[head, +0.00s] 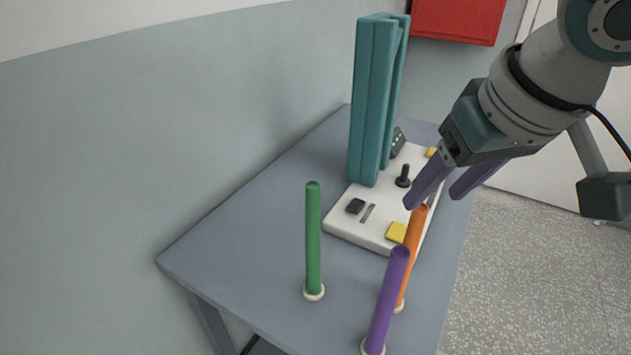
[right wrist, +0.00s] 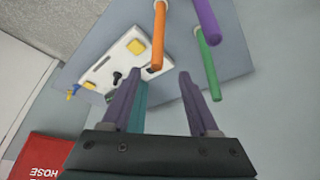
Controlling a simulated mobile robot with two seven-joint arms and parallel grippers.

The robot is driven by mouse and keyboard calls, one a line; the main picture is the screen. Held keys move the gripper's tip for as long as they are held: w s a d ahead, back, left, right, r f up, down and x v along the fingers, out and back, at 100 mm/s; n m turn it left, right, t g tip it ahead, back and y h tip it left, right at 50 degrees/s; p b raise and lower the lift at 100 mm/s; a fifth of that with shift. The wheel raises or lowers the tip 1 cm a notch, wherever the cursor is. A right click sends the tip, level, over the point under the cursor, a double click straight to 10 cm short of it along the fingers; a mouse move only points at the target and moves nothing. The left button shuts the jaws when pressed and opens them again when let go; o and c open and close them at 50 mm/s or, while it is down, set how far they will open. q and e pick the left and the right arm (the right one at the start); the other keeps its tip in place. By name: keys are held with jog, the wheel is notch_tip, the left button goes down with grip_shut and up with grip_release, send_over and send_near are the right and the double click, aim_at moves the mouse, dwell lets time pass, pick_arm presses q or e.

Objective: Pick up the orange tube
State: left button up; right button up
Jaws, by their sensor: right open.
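The orange tube (head: 412,255) stands upright near the right edge of the table, partly behind the purple tube (head: 387,300) in the head view. Its base is partly hidden there. My right gripper (head: 432,200) is open and empty, with its purple fingers close to the orange tube's top end. In the right wrist view the orange tube (right wrist: 159,38) shows beyond the fingertips, lined up with the gap between my right gripper's fingers (right wrist: 159,74). I cannot tell that anything touches it. My left gripper is not in view.
A green tube (head: 313,240) stands to the left on the table (head: 255,245). A white panel (head: 350,228) with buttons and a joystick lies behind the tubes. A tall teal piece (head: 370,100) rises behind it. A red box (head: 458,18) is on the wall.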

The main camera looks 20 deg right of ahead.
aim_at(425, 215)
jog(key=x, duration=0.5)
jog(key=b+x, duration=0.1)
jog(key=x, duration=0.2)
jog(key=shift+s+d+f, duration=0.1)
jog(key=shift+d+f, duration=0.15)
jog(key=shift+f, duration=0.15)
grip_shut()
dwell(1.0)
